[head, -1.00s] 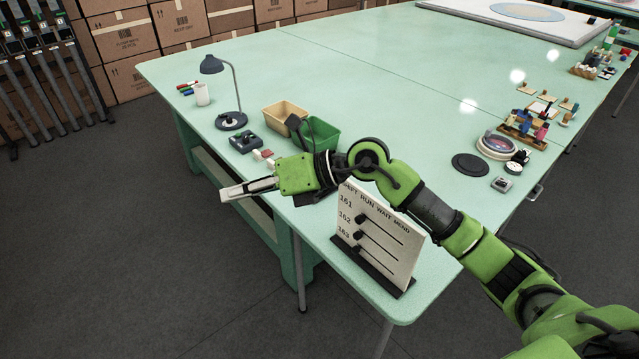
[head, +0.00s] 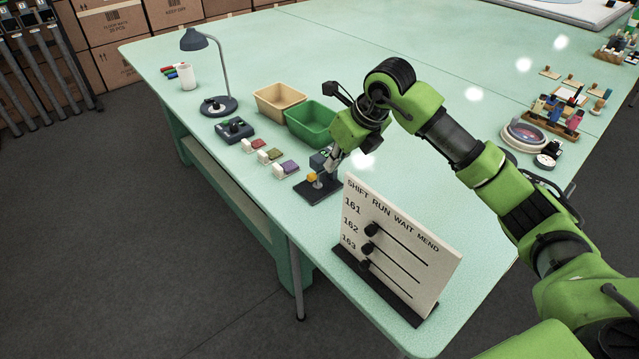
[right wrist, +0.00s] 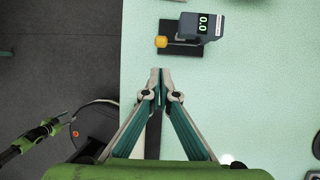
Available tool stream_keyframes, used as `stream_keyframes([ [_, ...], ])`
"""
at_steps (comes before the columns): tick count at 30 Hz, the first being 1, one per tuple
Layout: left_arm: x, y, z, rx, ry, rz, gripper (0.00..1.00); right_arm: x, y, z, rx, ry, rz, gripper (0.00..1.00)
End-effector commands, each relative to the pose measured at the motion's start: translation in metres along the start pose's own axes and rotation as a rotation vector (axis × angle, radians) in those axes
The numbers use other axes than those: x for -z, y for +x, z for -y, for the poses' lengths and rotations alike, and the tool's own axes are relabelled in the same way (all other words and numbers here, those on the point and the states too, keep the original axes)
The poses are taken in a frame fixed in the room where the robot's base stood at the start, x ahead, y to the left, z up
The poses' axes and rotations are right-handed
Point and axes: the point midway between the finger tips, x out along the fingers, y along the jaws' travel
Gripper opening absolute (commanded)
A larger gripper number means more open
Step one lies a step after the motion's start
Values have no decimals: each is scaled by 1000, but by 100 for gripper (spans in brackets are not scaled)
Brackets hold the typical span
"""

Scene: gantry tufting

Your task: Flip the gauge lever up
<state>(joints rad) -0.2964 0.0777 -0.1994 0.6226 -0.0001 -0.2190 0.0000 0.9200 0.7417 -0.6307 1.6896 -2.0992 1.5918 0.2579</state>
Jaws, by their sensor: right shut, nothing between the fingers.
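The gauge (head: 317,189) is a small dark device on a black base, standing near the table's front edge. Its lever ends in a yellow knob (head: 312,176). In the right wrist view the gauge (right wrist: 203,27) has a lit display reading 0.0, with the yellow knob (right wrist: 161,41) to its left. My right gripper (head: 329,166) points down close beside the gauge and partly hides it in the head view. In the right wrist view its fingertips (right wrist: 160,71) are together and empty, just below the knob and apart from it.
A white board (head: 398,245) with several black sliders stands to the right of the gauge.

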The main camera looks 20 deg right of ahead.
Motion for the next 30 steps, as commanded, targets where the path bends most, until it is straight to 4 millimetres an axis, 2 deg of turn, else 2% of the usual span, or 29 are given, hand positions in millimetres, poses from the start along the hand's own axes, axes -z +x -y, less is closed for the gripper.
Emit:
stream_keyframes([
  [3, -14, 0, 0, 0, 1, 20, 40, 0, 0, 0, 1, 0, 0, 0],
  [10, -13, 0, 0, 0, 2, 20, 40, 0, 1, 0, -1, 0, 0, 0],
  [13, -13, 5, 1, 1, 2, 18, 40, 1, 8, 0, -2, 0, -1, 0],
  [24, -4, 43, 2, 3, 3, 0, 40, 3, 74, -1, -3, 1, -1, 0],
  [30, -6, 55, 2, 3, 3, 1, 40, 1, 96, -1, -2, 0, 0, 0],
])
